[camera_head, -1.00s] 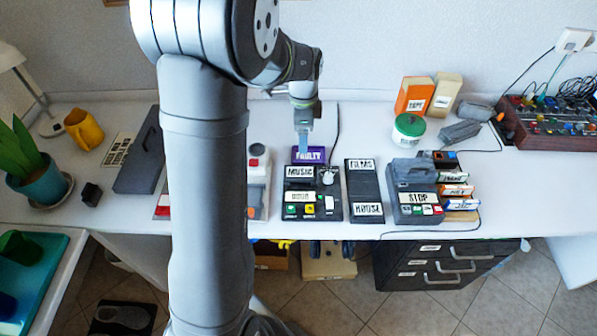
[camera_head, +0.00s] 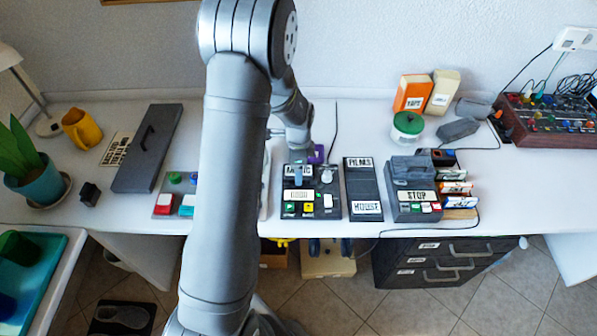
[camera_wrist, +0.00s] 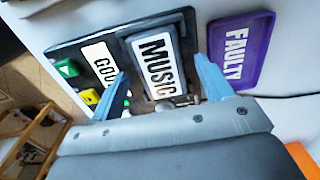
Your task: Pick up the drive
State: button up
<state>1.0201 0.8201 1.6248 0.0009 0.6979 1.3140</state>
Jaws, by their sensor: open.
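A dark grey drive labelled MUSIC (camera_wrist: 158,58) sits in the black dock (camera_wrist: 65,52) in the wrist view. My gripper (camera_wrist: 163,84) is open, with one blue finger on each side of the MUSIC drive. I cannot tell whether the fingers touch it. In the head view, my gripper (camera_head: 299,172) is over the upper part of the black dock (camera_head: 330,212) and partly hides the MUSIC label. A purple piece labelled FAULTY (camera_wrist: 239,48) lies just beside the dock; my arm partly hides it in the head view (camera_head: 316,154).
A black unit labelled FILMS and HOUSE (camera_head: 363,188) stands close to the right of the dock. Right of that are a STOP box (camera_head: 410,182) and several stacked cases (camera_head: 453,187). The table behind the FILMS unit is clear.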

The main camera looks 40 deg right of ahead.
jog(key=shift+f, duration=0.3)
jog(key=c, duration=1.2)
jog(key=shift+o, duration=0.2)
jog(key=shift+r, duration=0.1)
